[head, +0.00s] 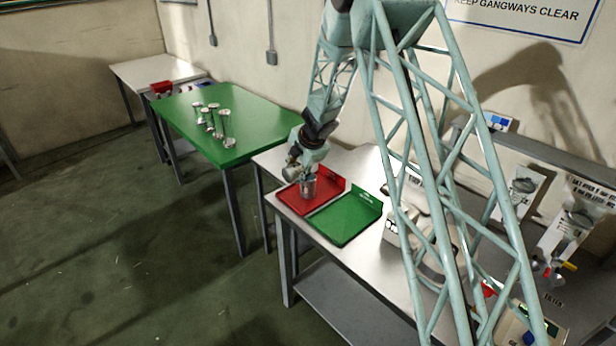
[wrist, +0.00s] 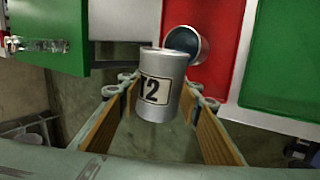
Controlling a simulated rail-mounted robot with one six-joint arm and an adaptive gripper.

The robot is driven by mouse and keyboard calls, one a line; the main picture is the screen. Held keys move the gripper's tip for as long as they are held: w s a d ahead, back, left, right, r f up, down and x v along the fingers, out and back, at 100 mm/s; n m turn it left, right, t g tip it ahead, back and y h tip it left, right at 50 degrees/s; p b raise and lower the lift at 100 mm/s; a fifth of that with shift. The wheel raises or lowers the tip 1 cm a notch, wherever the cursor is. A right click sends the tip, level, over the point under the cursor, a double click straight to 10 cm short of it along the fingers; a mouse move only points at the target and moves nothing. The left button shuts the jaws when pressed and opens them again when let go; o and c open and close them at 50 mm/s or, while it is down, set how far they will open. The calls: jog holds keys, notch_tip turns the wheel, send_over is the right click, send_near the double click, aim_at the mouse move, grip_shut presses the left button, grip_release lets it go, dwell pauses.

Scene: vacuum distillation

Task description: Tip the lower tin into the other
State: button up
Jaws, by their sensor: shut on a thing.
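The two tins cannot be told apart there. The contents of the held tin are hidden.
An empty green tray (head: 342,222) lies beside the red tray on the pale bench (head: 366,163). Further right on the bench stand instruments and a shelf.

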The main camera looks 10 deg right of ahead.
aim_at(292, 180)
jog(key=shift+d+r+y+p, duration=0.15)
jog(key=shift+r+y+p, duration=0.25)
jog(key=shift+p, duration=0.95)
jog(key=shift+w+f, duration=0.1)
jog(key=shift+f, duration=0.05)
jog(key=shift+f+b, duration=0.3)
jog(key=shift+b, duration=0.5)
jog(key=h+b, duration=0.1)
jog(key=b, duration=0.3)
jog(key=shift+a+f+h, duration=0.3)
jog(key=shift+a+f, duration=0.05)
jog(key=shift+f, duration=0.05)
jog(key=shift+s+a+f+n+t+h+b, duration=0.2)
jog(key=shift+s+a+n+t+h+b, duration=0.15)
jog(key=shift+b, duration=0.25)
jog(key=shift+a+t+h, duration=0.2)
jog(key=shift+t+h, duration=0.05)
jog(key=shift+h, duration=0.1)
jog(key=shift+s+a+f+h+b, duration=0.1)
jog(key=shift+f+h+b, duration=0.25)
jog(key=shift+b, duration=0.35)
jog(key=shift+f+n+t+h+b, duration=0.55)
jog(key=shift+f+t+h+b, duration=0.3)
jog(key=shift+b, duration=1.85)
